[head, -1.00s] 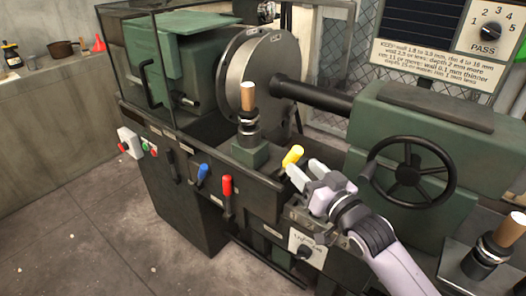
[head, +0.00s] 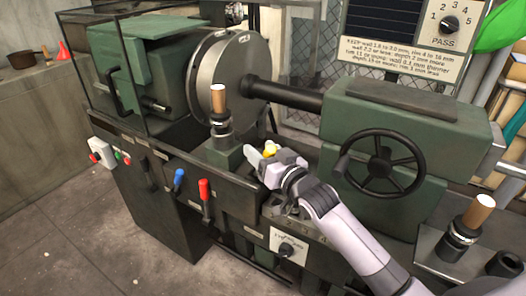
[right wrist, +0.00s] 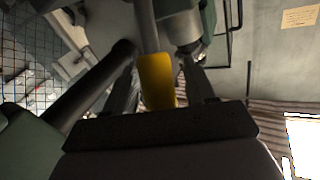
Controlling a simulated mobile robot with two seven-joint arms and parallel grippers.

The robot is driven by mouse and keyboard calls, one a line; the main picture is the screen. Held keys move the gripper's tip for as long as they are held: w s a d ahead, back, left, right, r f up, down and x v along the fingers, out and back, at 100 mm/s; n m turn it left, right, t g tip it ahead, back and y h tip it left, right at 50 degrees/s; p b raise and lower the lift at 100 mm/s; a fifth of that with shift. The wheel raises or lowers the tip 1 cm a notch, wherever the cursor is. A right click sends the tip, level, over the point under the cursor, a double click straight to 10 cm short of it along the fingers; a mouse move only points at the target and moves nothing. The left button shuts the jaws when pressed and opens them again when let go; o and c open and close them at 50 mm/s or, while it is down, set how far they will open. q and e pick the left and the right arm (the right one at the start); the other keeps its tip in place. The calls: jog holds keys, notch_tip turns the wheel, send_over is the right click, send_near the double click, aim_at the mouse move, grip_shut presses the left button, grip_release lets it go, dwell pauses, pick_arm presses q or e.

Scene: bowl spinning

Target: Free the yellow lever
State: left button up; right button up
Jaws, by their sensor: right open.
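The yellow lever (head: 270,149) is on the front of the green lathe, right of the tool post, and is mostly hidden behind my right gripper (head: 264,155). In the right wrist view its yellow grip (right wrist: 157,82) lies between the two dark fingers of the right gripper (right wrist: 160,66). The fingers are apart, one on each side of the grip; contact cannot be told. My left gripper is not in view.
A blue lever (head: 179,178) and a red lever (head: 204,188) stand left on the lathe front. The tool post with a wooden handle (head: 218,100) is close to the gripper. A handwheel (head: 384,162) and tailstock (head: 415,115) are at the right.

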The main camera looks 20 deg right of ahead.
grip_shut()
jog(key=shift+w+r+p, duration=0.1)
jog(key=shift+r+p, duration=0.1)
jog(key=shift+p, duration=0.35)
jog(key=shift+w+a+f+n+g+h+p, duration=0.1)
jog(key=shift+w+a+n+g+h+p, duration=0.45)
jog(key=shift+g+p, duration=0.6)
jog(key=shift+w+a+f+n+g+h+p, duration=0.1)
jog(key=shift+w+a+n+g+h+p, duration=0.15)
jog(key=shift+w+a+g+p, duration=0.6)
jog(key=shift+w+a+f+n+g+h+p, duration=0.1)
jog(key=shift+w+a+n+g+h+p, duration=0.25)
jog(key=shift+w+g+p, duration=1)
jog(key=shift+s+t+p, duration=0.25)
jog(key=shift+s+p, duration=0.15)
jog(key=shift+s, duration=0.25)
grip_release()
